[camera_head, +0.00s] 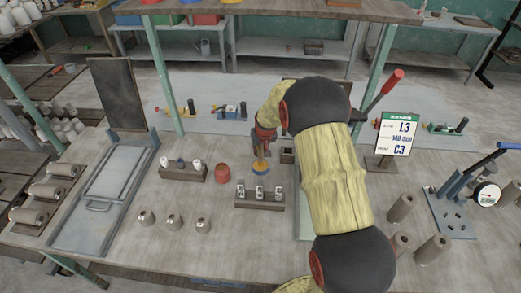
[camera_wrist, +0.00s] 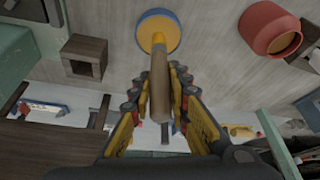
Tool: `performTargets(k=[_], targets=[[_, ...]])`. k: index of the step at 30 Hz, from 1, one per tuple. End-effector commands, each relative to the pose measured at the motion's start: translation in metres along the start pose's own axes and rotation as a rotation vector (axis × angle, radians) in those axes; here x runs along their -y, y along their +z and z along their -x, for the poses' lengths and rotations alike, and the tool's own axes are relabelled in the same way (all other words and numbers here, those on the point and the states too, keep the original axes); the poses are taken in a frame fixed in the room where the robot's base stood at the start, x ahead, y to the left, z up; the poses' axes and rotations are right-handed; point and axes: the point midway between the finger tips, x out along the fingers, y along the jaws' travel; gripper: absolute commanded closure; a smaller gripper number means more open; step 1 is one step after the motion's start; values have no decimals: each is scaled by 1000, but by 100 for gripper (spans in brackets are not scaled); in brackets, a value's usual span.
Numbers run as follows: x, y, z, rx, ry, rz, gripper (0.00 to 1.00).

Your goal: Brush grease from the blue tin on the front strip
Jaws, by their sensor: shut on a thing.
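My gripper (camera_head: 266,140) is shut on a brush with a wooden handle (camera_wrist: 160,90), held roughly upright. The blue tin (camera_head: 259,173) with a yellow top stands on the bench directly below the brush. In the wrist view the brush's far end overlaps the blue tin (camera_wrist: 170,42); I cannot tell whether the bristles touch the grease. A wooden block (camera_head: 259,204) with three small metal-and-white pieces stands in front of the tin. Which strip is the front one is not clear to me.
A red pot (camera_head: 222,173) stands left of the tin, and a dark square holder (camera_wrist: 84,57) stands near it. Another block (camera_head: 183,174) with small bottles is further left. A sign (camera_head: 396,135) and a gauge fixture (camera_head: 455,205) stand right. Metal cylinders stand on the near bench.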

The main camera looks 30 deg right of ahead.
Motion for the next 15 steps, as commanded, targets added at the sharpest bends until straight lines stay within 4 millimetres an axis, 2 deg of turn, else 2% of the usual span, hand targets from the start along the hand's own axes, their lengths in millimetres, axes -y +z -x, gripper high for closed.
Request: performTargets(k=[5,15], targets=[[0,-1,6,3,0,0,100],[0,-12,30,0,0,0,100]])
